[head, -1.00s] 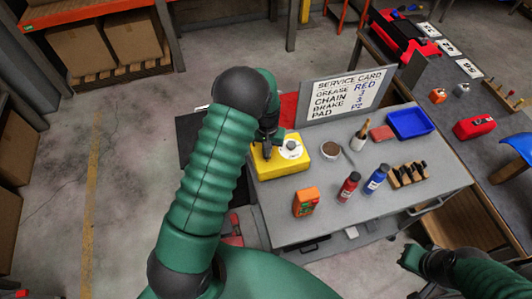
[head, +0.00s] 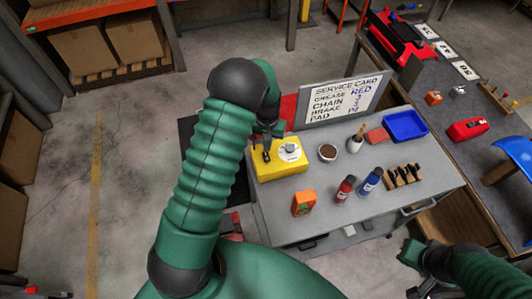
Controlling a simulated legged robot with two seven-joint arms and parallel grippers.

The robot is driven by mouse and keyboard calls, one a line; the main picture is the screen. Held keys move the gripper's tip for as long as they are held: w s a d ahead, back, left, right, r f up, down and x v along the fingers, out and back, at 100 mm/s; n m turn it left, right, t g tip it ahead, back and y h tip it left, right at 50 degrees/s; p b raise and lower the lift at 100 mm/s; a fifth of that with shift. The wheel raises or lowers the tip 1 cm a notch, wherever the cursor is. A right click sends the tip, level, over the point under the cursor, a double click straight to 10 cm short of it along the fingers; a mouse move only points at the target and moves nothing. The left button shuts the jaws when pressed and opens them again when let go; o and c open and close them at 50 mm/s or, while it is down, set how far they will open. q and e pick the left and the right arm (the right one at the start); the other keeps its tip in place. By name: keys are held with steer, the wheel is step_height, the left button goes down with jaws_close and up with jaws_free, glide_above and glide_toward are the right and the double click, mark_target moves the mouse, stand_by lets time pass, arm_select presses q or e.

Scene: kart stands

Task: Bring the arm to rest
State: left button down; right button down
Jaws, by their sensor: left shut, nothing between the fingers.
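My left arm reaches from the bottom of the head view up to the back left of the grey cart (head: 325,216). My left gripper (head: 266,150) is shut and empty, over the left part of a yellow block (head: 280,170). A white disc with a grey centre (head: 289,151) lies on that block, to the right of the fingers. Whether the fingertips touch the block I cannot tell. My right gripper (head: 408,254) is low at the right, in front of the cart and apart from it; its jaws are too small to read.
A dark bench (head: 445,105) stands right.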

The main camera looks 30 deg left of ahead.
arm_select(q)
steer(key=shift+f, duration=0.1)
steer(key=shift+s+d+b, duration=0.1)
steer(key=shift+b, duration=0.2)
steer(key=s+d+m+t+b, duration=0.1)
steer(key=s+d+m+b, duration=0.1)
steer(key=s+d+b, duration=0.3)
steer(key=s+d+r+m+t+b, duration=0.1)
steer(key=s+d+m+b, duration=0.1)
steer(key=s+d+b, duration=0.4)
steer(key=s, duration=0.4)
steer(key=shift+s+t, duration=0.3)
steer(key=shift+s, duration=0.05)
steer(key=shift+s+d+r, duration=0.1)
steer(key=shift+d, duration=0.05)
steer(key=shift+d, duration=0.15)
stand_by(0.5)
